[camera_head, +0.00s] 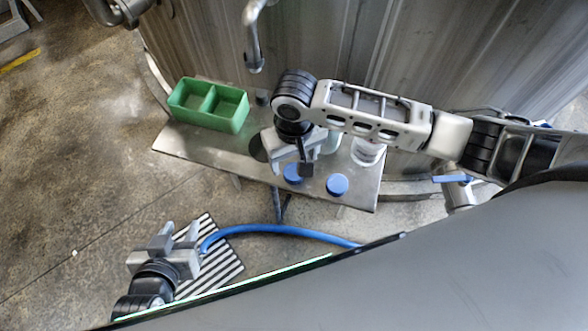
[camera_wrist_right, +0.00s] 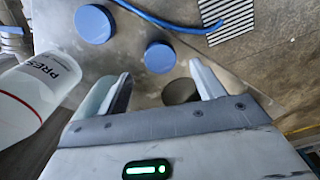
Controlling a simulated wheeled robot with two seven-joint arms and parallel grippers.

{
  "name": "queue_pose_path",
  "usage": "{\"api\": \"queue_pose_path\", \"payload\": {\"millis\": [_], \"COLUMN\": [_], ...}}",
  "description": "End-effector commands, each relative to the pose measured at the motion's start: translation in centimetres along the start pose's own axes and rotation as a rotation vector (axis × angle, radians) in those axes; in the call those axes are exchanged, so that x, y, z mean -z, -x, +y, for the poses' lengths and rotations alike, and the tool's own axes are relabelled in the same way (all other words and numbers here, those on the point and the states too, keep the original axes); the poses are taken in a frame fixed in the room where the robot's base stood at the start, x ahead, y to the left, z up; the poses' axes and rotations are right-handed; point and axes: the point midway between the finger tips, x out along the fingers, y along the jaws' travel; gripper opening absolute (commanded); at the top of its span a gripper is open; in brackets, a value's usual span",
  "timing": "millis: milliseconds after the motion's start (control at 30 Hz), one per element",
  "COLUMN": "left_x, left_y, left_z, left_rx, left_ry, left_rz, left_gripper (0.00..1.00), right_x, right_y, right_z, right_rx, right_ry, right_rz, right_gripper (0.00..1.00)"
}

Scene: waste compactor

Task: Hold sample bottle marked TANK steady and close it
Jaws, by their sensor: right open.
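No TANK label is readable in either view. A white bottle (camera_head: 367,152) stands at the right of the steel shelf; in the right wrist view a white bottle (camera_wrist_right: 40,90) has a label beginning "PRES". Two blue caps lie on the shelf, one (camera_head: 293,174) by my right gripper and one (camera_head: 337,184) to its right. The wrist view shows a larger blue cap (camera_wrist_right: 94,23) and a smaller one (camera_wrist_right: 159,57). My right gripper (camera_wrist_right: 160,82) is open over the shelf, with nothing held between its fingers. My left gripper (camera_head: 172,238) is open and empty, low at the left, away from the shelf.
A green two-part bin (camera_head: 208,104) stands on the shelf's left end. A metal spout (camera_head: 253,50) hangs above the shelf. A dark round spot (camera_head: 257,148) lies left of my right gripper. A blue hose (camera_head: 280,230) and a striped grate (camera_head: 212,262) are below.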

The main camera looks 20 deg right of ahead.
Motion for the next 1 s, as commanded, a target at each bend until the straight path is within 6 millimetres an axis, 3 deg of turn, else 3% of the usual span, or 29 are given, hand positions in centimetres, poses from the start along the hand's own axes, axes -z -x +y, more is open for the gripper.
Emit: {"api": "queue_pose_path", "payload": {"millis": [333, 733, 767, 900, 1000], "left_x": [-0.4, -0.3, -0.3, -0.2, -0.2], "left_y": [-0.2, -0.2, -0.2, -0.2, -0.2], "left_z": [0.0, 0.0, 0.0, 0.0, 0.0], "left_rx": [-0.001, -0.001, -0.001, -0.001, -0.001], "left_ry": [0.000, 0.000, 0.000, -0.001, -0.001], "left_rz": [-0.002, -0.002, -0.001, -0.001, -0.001], "left_gripper": [0.38, 0.38, 0.38, 0.38, 0.38], "right_x": [0.0, 0.0, 0.0, 0.0, 0.0], "right_y": [-4.7, -5.0, -5.0, -5.0, -5.0], "right_z": [0.0, 0.0, 0.0, 0.0, 0.0], "right_rx": [-0.002, -0.001, -0.001, -0.001, -0.001], "right_ry": [0.001, 0.001, 0.001, 0.001, 0.000], "right_rz": [-0.002, 0.000, 0.000, 0.000, 0.000], "right_gripper": [0.68, 0.68, 0.62, 0.23, 0.21]}}
